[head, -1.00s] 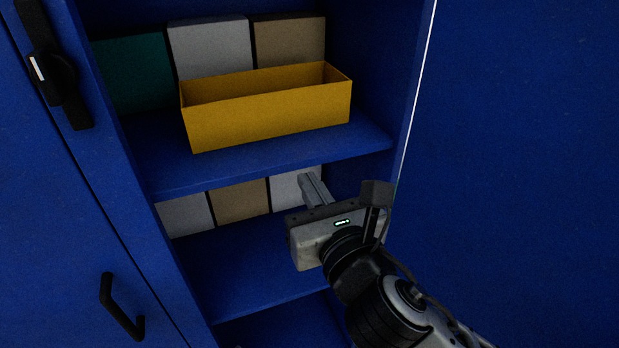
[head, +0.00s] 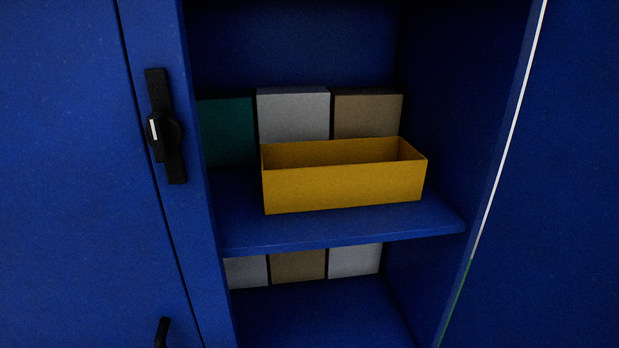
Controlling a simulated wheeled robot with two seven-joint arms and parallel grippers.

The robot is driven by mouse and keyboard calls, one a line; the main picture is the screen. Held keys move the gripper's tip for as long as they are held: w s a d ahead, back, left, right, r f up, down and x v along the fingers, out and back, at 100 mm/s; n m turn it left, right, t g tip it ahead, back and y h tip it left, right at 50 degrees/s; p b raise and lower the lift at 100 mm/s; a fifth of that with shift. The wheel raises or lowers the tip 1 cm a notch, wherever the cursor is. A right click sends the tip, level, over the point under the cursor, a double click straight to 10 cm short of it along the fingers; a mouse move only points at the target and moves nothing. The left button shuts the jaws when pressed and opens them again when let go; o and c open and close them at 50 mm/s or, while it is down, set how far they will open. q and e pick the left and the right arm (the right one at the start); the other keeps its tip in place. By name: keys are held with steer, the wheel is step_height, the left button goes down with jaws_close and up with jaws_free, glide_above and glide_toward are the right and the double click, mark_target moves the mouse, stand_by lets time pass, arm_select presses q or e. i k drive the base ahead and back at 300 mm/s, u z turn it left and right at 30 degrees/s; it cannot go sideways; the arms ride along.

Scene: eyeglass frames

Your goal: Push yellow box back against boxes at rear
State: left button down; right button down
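The yellow box (head: 343,188) is an open-topped, long, low box on the upper visible shelf of the blue cabinet. It stands upright near the shelf's front edge. Behind it at the rear stand a dark green box (head: 226,132), a white box (head: 293,115) and a tan box (head: 367,113). The yellow box hides their lower parts, so I cannot tell exactly how wide the gap between them is. Neither of my grippers is in the head view.
The shelf (head: 236,225) has bare room left of the yellow box and a narrow strip in front. White and tan boxes (head: 297,266) stand on the shelf below. A cabinet door with a black handle (head: 162,130) is at left; a blue panel (head: 575,200) is at right.

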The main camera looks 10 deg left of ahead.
mark_target(316, 175)
steer(key=u, duration=0.55)
steer(key=k, duration=0.3)
steer(key=z, duration=1.5)
steer(key=k, duration=0.35)
steer(key=z, duration=0.15)
